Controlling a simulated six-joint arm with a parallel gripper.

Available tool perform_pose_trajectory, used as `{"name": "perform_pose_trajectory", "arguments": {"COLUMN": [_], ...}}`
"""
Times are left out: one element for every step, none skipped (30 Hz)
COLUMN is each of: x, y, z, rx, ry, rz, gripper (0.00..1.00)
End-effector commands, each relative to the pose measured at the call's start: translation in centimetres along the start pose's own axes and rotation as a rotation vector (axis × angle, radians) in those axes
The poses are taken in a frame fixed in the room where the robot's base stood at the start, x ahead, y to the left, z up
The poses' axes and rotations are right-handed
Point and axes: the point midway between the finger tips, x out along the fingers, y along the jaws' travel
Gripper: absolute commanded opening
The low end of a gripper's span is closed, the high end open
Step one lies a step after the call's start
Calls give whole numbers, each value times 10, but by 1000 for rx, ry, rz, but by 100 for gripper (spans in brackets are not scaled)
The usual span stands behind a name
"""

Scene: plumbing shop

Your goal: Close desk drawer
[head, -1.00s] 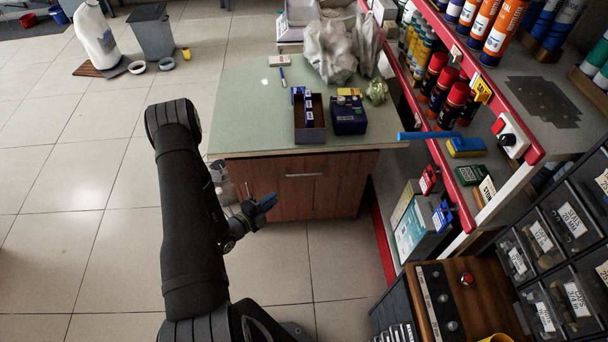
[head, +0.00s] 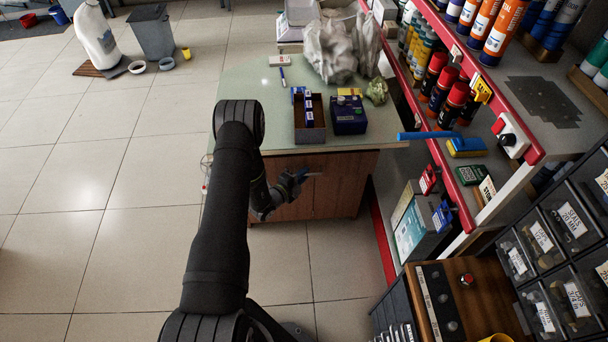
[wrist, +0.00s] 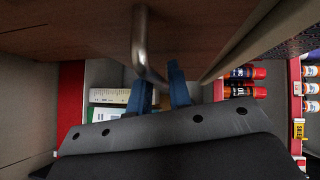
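The desk (head: 260,92) has a pale green top and a brown wooden front (head: 335,185). In the head view my gripper (head: 300,176) is at the upper part of this front, where it covers most of the handle. In the wrist view the drawer front (wrist: 75,25) fills the top, with a metal bar handle (wrist: 141,40). My gripper's blue fingertips (wrist: 160,88) are apart, close to the handle's lower end. Whether they touch it is unclear. How far the drawer stands out cannot be told from these views.
On the desk are an open box (head: 309,132), a dark blue box (head: 348,118) and crumpled grey bags (head: 330,52). A red-edged shelf (head: 470,60) with cans stands close on the right.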

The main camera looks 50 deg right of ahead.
Motion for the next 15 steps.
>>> {"name": "perform_pose_trajectory", "arguments": {"x": [3,4,5,5,5,5,5,5,5,5,5,5,5,5,5], "y": [0,0,0,0,0,0,0,0,0,0,0,0,0,0,0], "z": [0,0,0,0,0,0,0,0,0,0,0,0,0,0,0], "rx": [0,0,0,-1,-1,-1,-1,-1,0,0,0,0,0,0,0], "ry": [0,0,0,0,0,0,0,0,0,0,0,0,0,0,0], "rz": [-1,-1,-1,-1,-1,-1,-1,-1,-1,-1,-1,0,-1,0,-1], "gripper": [18,18,18,18,18,18,18,18,18,18,14,6,0,0,0]}}
